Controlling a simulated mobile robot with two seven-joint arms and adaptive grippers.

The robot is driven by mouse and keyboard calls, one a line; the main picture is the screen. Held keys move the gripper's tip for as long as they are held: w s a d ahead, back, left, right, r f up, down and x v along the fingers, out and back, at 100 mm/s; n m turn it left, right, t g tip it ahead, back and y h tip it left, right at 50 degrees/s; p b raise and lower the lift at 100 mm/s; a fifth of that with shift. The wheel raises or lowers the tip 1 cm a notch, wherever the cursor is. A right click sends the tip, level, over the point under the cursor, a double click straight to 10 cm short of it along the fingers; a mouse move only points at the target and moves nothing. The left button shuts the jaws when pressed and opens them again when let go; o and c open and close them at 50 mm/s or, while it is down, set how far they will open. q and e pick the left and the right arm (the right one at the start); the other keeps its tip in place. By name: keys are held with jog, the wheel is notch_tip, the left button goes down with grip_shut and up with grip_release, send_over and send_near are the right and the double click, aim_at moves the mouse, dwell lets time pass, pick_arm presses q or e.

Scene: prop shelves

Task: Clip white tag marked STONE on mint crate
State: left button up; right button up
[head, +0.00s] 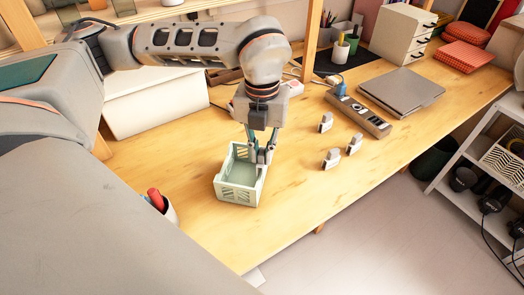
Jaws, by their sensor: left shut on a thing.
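The mint crate (238,193) stands on the wooden table, open at the top, with slotted walls. My left gripper (262,158) points down at the crate's right rim and is shut on a small pale tag, mostly hidden by the fingers. I cannot read its marking, nor tell whether it touches the rim. Three small whitish tag-like pieces stand on the table to the right of the crate: one at the back (325,122), one at the right (354,145) and one at the front (332,158). Their markings are too small to read. My right gripper is not in view.
A grey strip with sockets (359,114) and a grey laptop-like slab (401,91) lie to the right. A white box (150,103) stands behind left. A cup with red-handled things (163,203) is at the left front. The table right of the crate is mostly clear.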

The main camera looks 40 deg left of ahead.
aim_at(262, 163)
pick_arm(q)
jog(key=shift+f, duration=0.4)
dwell(0.5)
jog(key=shift+f+b, duration=0.55)
jog(key=shift+f, duration=0.45)
dwell(1.8)
jog(key=shift+f, duration=0.55)
dwell(1.2)
jog(key=o, duration=0.8)
jog(key=shift+o, duration=0.2)
notch_tip(262, 163, up, 12)
jog(key=shift+r, duration=0.1)
dwell(0.3)
